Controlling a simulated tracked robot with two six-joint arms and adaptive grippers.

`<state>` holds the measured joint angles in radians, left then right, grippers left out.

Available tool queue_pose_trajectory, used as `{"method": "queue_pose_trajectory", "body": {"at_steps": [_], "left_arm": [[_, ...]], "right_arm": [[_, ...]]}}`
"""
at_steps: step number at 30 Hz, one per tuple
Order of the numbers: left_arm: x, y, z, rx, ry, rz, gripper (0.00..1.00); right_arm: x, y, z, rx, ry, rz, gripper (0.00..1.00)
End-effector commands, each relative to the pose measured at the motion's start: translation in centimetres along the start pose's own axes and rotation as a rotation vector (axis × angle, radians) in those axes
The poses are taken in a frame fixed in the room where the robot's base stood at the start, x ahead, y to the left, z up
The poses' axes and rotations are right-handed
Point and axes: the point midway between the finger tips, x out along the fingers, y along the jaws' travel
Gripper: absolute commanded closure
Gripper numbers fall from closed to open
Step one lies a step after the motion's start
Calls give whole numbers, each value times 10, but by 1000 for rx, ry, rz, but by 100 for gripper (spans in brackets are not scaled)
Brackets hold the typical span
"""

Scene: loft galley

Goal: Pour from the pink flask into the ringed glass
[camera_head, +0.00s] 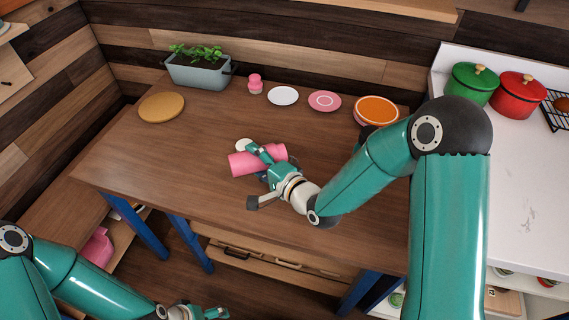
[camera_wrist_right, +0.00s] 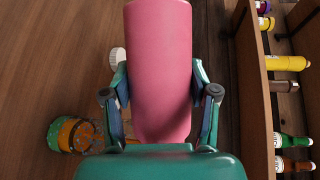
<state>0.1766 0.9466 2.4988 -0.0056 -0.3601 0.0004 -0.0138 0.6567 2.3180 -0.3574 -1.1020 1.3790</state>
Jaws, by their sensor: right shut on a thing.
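The pink flask (camera_head: 243,163) is in my right gripper (camera_head: 268,160), lying nearly level above the wooden table in the head view. In the right wrist view the flask (camera_wrist_right: 158,70) runs up between the two fingers (camera_wrist_right: 160,100), which are shut on its sides. A glass with an orange band and coloured dots (camera_wrist_right: 72,135) is at the lower left of the right wrist view, partly cut by my gripper. I cannot make out this glass in the head view. My left gripper (camera_head: 207,313) is low at the bottom edge, and its jaw opening is unclear.
A white round lid-like piece (camera_head: 243,145) is just behind the flask. A planter (camera_head: 198,72), a pink jar (camera_head: 255,84), plates (camera_head: 283,96) and a round board (camera_head: 161,107) line the back. Pots (camera_head: 471,83) stand on the right counter. The table's left part is clear.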

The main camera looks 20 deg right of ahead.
Motion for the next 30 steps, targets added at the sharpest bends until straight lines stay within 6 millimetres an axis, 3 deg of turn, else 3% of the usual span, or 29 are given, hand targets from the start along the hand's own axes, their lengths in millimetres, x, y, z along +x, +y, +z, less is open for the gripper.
{"method": "queue_pose_trajectory", "body": {"at_steps": [30], "left_arm": [[11,-4,0,0,0,0,17]], "right_arm": [[-2,-6,-2,84,-18,-37,84]]}}
